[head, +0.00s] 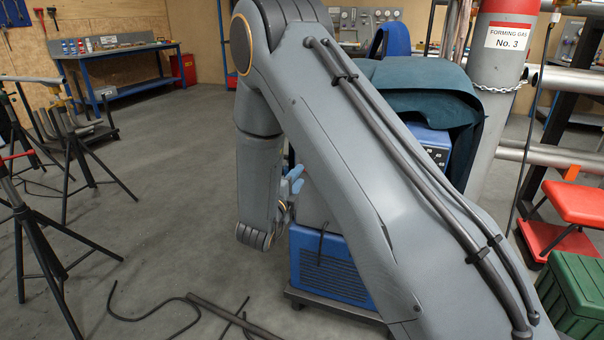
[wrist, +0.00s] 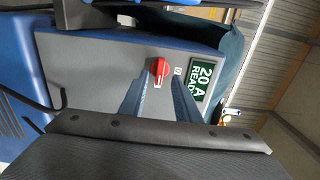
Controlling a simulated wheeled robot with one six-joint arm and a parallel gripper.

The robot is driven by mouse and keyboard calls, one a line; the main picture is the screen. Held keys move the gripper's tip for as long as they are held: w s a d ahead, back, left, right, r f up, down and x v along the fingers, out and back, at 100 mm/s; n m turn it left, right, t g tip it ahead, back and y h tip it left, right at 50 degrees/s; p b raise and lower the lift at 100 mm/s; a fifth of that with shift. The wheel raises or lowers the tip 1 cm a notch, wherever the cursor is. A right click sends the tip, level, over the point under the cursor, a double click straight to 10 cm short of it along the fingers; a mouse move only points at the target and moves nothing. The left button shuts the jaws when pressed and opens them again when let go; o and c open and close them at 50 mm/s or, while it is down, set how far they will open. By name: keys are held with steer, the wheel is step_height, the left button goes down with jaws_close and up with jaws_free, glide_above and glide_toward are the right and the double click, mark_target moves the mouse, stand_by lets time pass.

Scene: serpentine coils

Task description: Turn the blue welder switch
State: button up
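The blue welder (head: 330,268) stands behind my arm in the head view, with a dark green cloth (head: 420,92) draped over its top. In the wrist view its grey front panel (wrist: 95,75) fills the middle, turned sideways. A round red switch (wrist: 159,68) with a bar handle sits on it, the bar roughly upright in the picture. My gripper (wrist: 160,82) is open, its two fingers pointing at the panel. The switch shows between and just beyond the fingertips; I cannot tell if they touch it. In the head view the bluish fingers (head: 292,184) are partly hidden by my arm.
A green display (wrist: 203,78) reading "20 A READ…" is beside the switch. A grey gas cylinder (head: 490,90) stands behind the welder. A red stool (head: 575,202) and green box (head: 580,295) are at the right. Black stands (head: 35,250) are left; bent rods (head: 215,310) lie on the floor.

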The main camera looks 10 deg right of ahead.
steer(key=shift+x, duration=1.95)
jaws_close()
steer(key=shift+n+p, duration=2.2)
steer(key=shift+n, duration=6.8)
